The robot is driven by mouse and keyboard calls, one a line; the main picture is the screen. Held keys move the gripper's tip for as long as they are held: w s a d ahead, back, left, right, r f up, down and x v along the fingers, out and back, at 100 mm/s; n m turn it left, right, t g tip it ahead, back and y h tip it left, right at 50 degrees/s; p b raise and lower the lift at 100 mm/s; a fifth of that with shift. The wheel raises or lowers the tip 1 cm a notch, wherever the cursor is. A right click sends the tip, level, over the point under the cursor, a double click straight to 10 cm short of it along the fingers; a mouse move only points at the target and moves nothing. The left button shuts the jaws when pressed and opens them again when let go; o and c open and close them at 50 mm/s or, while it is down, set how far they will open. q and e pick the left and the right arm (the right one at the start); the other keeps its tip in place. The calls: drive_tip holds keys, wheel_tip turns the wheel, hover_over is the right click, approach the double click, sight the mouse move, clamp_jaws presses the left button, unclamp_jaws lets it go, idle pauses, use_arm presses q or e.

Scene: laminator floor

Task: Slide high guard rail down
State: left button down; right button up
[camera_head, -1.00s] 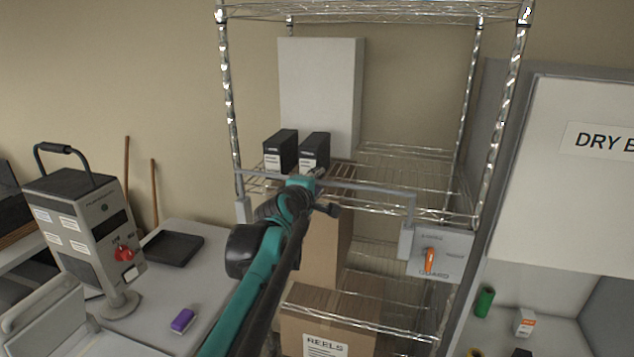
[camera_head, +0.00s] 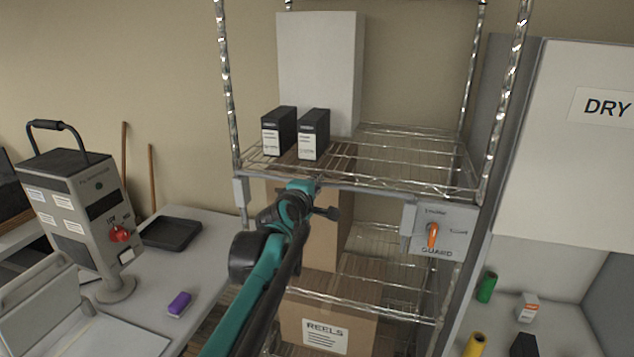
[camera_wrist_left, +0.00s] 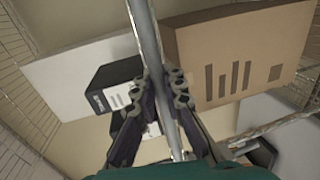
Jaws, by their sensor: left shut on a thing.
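The guard rail (camera_head: 365,188) is a grey bar across the front of the wire shelf, about level with the shelf's front edge. Its right end meets a grey bracket beside the panel marked GUARD (camera_head: 440,232), which has an orange lever. Its left end is by a small grey bracket (camera_head: 240,192). My left gripper (camera_head: 312,187) is shut on the rail left of its middle. In the left wrist view the fingers (camera_wrist_left: 165,88) close around the rail (camera_wrist_left: 148,40). My right gripper is not in view.
Two black-and-white boxes (camera_head: 296,134) and a tall white box (camera_head: 320,75) stand on the shelf behind the rail. A carton marked REELS (camera_head: 325,335) is below. A grey machine (camera_head: 75,215) stands on the left table. A white cabinet (camera_head: 570,170) is on the right.

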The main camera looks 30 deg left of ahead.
use_arm(q)
drive_tip(key=shift+d+f, duration=0.15)
drive_tip(key=shift+f, duration=0.15)
drive_tip(key=c, duration=1.7)
unclamp_jaws()
drive_tip(key=shift+s, duration=0.1)
drive_tip(key=shift+c, duration=0.2)
drive_tip(key=shift+o, duration=0.8)
drive_tip(key=shift+s+r, duration=0.1)
drive_tip(key=v, duration=1.1)
drive_tip(key=shift+s, duration=0.3)
